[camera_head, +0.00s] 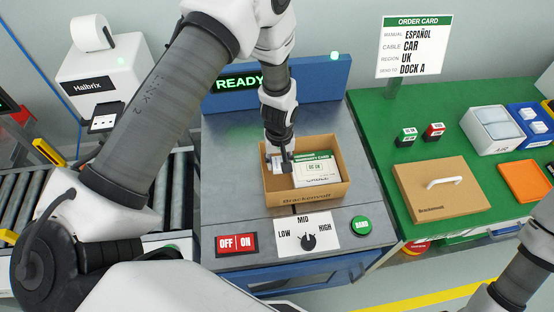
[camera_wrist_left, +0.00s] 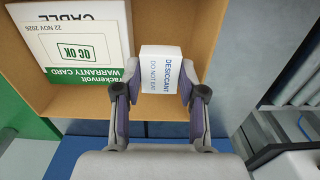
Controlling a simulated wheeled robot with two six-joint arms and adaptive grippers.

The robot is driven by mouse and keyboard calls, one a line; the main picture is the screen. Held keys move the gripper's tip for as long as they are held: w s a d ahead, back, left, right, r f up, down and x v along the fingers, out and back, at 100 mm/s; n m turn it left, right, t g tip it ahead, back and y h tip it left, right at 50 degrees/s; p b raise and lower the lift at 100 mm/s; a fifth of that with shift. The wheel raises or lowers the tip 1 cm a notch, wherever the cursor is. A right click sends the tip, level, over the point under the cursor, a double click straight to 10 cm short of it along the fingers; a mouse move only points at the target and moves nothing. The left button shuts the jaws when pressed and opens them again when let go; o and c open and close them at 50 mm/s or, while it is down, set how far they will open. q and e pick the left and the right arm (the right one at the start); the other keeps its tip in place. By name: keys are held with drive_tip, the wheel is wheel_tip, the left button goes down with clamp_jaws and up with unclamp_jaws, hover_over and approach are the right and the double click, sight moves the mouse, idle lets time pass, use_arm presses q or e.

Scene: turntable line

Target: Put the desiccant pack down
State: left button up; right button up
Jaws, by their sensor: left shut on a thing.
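My left gripper (camera_head: 279,163) is shut on the white desiccant pack (camera_wrist_left: 161,68), which has blue lettering. In the left wrist view the pack stands between both fingers, over the inside of the open cardboard box (camera_head: 320,200). In the head view the gripper reaches down into the left side of this box. I cannot tell whether the pack touches the box floor. A green and white warranty card (camera_head: 317,168) lies in the box, right of the gripper, on top of a white item marked CABLE. My right gripper is out of view.
The box stands on a grey metal plate with an OFF/ON switch (camera_head: 237,244), a speed dial (camera_head: 308,241) and a green button (camera_head: 361,226) in front. The green table (camera_head: 380,130) holds a cardboard lid (camera_head: 440,190), an orange tray (camera_head: 525,181) and bins. A READY display (camera_head: 240,83) stands behind.

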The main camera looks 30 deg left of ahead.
use_arm(q)
drive_tip(key=shift+a, duration=0.2)
drive_tip(key=shift+s+a+f, duration=0.15)
drive_tip(key=shift+a+f, duration=0.15)
drive_tip(key=shift+d+f+b, duration=0.3)
drive_tip(key=shift+d+b, duration=0.05)
drive_tip(key=o, duration=0.5)
drive_tip(key=shift+o, duration=0.8)
drive_tip(key=shift+a, duration=0.2)
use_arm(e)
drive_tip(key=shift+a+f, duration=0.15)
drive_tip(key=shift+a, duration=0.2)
use_arm(q)
drive_tip(key=shift+r, duration=0.1)
